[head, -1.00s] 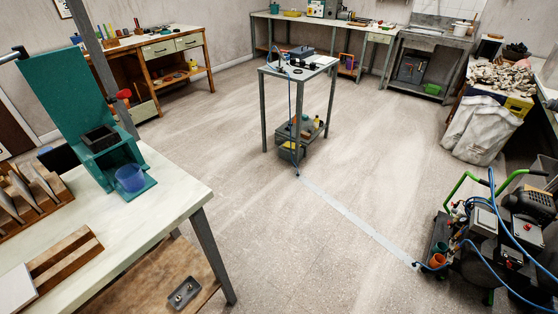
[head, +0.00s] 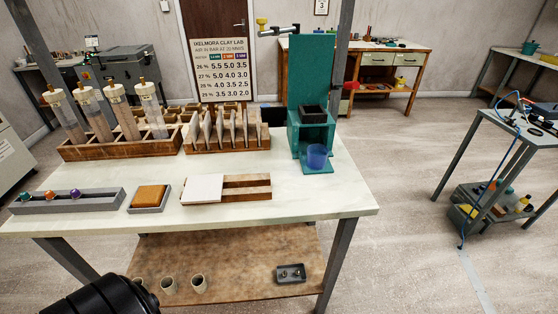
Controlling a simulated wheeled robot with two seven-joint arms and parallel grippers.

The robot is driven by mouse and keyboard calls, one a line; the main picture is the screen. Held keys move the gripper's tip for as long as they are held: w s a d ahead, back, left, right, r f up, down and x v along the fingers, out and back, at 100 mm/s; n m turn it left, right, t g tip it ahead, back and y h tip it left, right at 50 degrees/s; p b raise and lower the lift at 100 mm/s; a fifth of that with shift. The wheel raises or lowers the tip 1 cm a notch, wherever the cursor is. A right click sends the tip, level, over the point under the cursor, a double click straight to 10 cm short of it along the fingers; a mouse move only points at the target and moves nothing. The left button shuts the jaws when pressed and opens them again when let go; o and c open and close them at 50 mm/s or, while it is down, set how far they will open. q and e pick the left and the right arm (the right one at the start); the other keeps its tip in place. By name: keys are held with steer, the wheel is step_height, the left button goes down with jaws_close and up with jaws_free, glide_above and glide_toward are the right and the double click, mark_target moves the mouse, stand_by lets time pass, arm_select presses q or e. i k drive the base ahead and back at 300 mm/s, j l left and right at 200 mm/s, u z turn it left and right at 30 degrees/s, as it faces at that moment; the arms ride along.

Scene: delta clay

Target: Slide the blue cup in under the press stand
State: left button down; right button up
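The blue cup (head: 317,157) is translucent and stands upright on the front part of the press stand's base plate. The teal press stand (head: 312,70) stands at the right end of the pale worktable (head: 335,196), with a tall back plate and a dark square opening on its block. The cup is in front of and below that block; whether part of it is under the block is hard to tell. Neither of my grippers shows; only a black part of my arm is at the bottom left.
A wooden rack (head: 226,143) with upright slabs stands left of the press. A wooden board with a white tile (head: 203,188) lies in front of it. Capped tubes (head: 105,112) stand in a wooden crate at the back left. The table's front right is bare.

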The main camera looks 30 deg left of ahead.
mark_target(317, 157)
steer(key=i+l+u, duration=0.15)
steer(key=u, duration=0.25)
steer(key=l+u, duration=0.35)
steer(key=i+l+u, duration=0.1)
steer(key=l+u, duration=0.7)
steer(key=j, duration=0.1)
